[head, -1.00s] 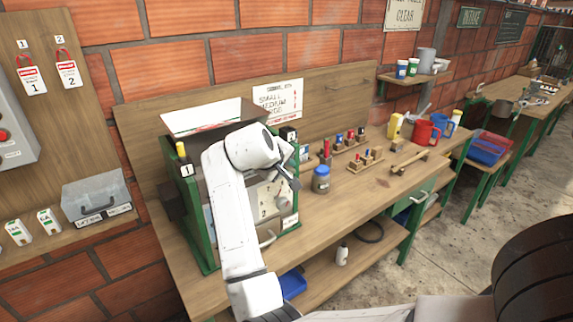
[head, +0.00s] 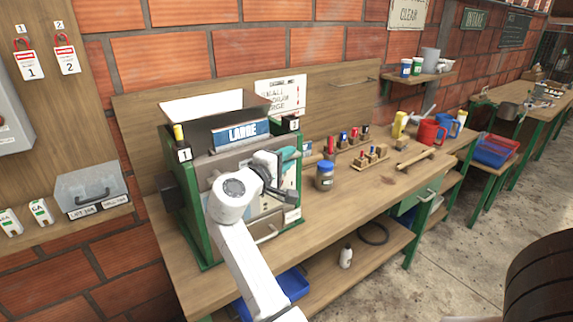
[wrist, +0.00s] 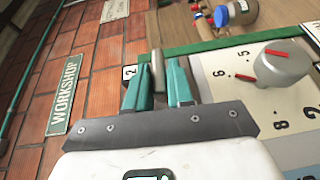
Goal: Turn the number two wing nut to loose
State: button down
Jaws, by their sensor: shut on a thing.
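The green-framed pulper (head: 185,225) stands on the bench, with a "LARGE" plate on its front. The number two tag (head: 293,124) is at its upper right corner; a "2" tag also shows in the wrist view (wrist: 129,72). My gripper (head: 292,154) is at the right side of the machine, just below that tag. In the wrist view its teal fingers (wrist: 160,82) are shut on a grey-brown upright piece (wrist: 157,64), which appears to be the number two wing nut. Its lower part is hidden between the fingers. In the head view the wing nut is hidden.
A grey dial knob with a red mark (wrist: 283,62) sits on a numbered white face close to my gripper. A brown jar (head: 324,177) and wooden racks of small tools (head: 352,145) stand on the bench to the right. A yellow-topped part (head: 179,134) marks corner one.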

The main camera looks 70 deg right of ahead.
jog(key=shift+f, duration=0.15)
dwell(0.4)
jog(key=c, duration=1)
grip_release()
jog(key=shift+a, duration=0.1)
jog(key=w+a+b, duration=0.1)
jog(key=a+b, duration=0.1)
jog(key=a, duration=0.8)
jog(key=shift+w+a+b, duration=0.3)
jog(key=shift+w+b, duration=0.05)
jog(key=shift+b, duration=0.05)
